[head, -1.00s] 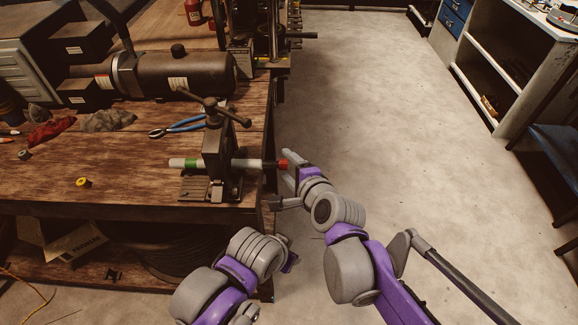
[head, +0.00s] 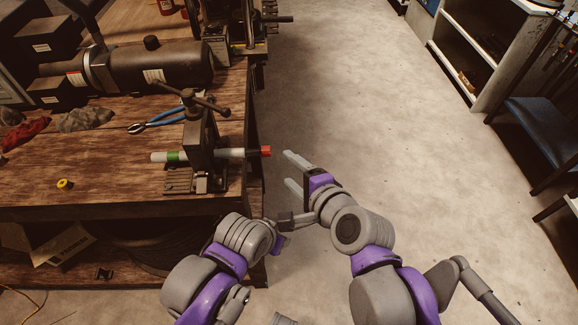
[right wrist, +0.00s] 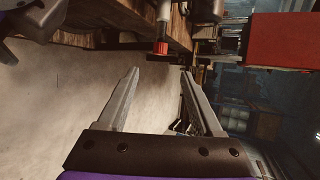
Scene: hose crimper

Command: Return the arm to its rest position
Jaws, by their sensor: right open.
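My right gripper (head: 289,169) is open and empty over the floor, just right of the bench; its two fingers also show apart in the right wrist view (right wrist: 160,73). The clamp-like device (head: 201,145) stands at the bench's right edge. A pale tube with a green band (head: 229,154) passes through it. The tube's red end (head: 265,151) sticks out past the edge, close to my right fingertips but apart from them. The red end also shows in the right wrist view (right wrist: 160,47).
The wooden bench (head: 110,185) fills the left, with blue-handled pliers (head: 160,122), a yellow ring (head: 65,184) and a dark cylindrical machine (head: 155,68). Open concrete floor (head: 350,100) lies to the right. A shelf unit (head: 455,65) stands at the far right.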

